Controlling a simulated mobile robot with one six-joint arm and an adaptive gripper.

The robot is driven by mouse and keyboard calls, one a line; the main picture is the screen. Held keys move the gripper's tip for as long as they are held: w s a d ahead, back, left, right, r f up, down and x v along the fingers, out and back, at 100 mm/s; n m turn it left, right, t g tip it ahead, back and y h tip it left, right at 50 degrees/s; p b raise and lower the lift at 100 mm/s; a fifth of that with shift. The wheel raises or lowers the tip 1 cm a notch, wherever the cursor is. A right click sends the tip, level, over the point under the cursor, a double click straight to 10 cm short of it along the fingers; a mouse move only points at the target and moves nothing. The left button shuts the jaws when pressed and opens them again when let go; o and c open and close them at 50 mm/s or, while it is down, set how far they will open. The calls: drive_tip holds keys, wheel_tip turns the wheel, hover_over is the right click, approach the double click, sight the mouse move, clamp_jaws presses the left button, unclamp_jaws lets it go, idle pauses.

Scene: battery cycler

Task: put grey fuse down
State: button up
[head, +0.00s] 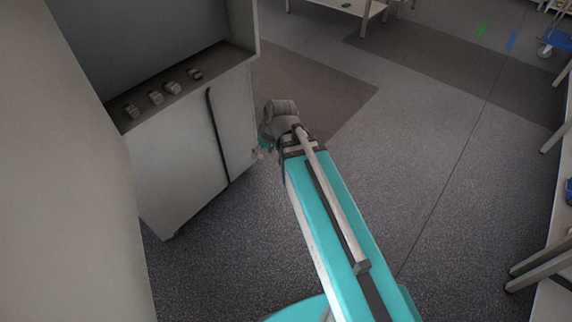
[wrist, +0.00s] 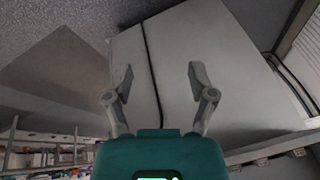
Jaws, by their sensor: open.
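My gripper (wrist: 160,78) is open in the wrist view, with nothing between its two fingers. In the head view it is mostly hidden behind my wrist, beside the right side of a pale cabinet (head: 185,160). Several small grey pieces lie in a row on the cabinet's dark ledge: a front one (head: 131,111), two in the middle (head: 155,97) (head: 172,87) and a back one (head: 194,73). They look like fuses, but I cannot tell which is the grey fuse. My gripper is apart from them, to their right.
A dark vertical line runs down the cabinet front (head: 217,138); it also shows in the wrist view (wrist: 152,62). The floor (head: 440,170) right of the cabinet is clear. A table (head: 345,6) stands at the back and a bench (head: 555,265) at the right edge.

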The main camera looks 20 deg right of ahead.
drive_tip(key=s+d+f+m+g+h, duration=0.1)
drive_tip(key=s+d+m+g+h, duration=0.1)
drive_tip(key=s+d, duration=0.3)
drive_tip(key=shift+s+d+m+h, duration=0.3)
drive_tip(key=shift+s+m+h, duration=0.2)
drive_tip(key=shift+s, duration=0.1)
idle(0.6)
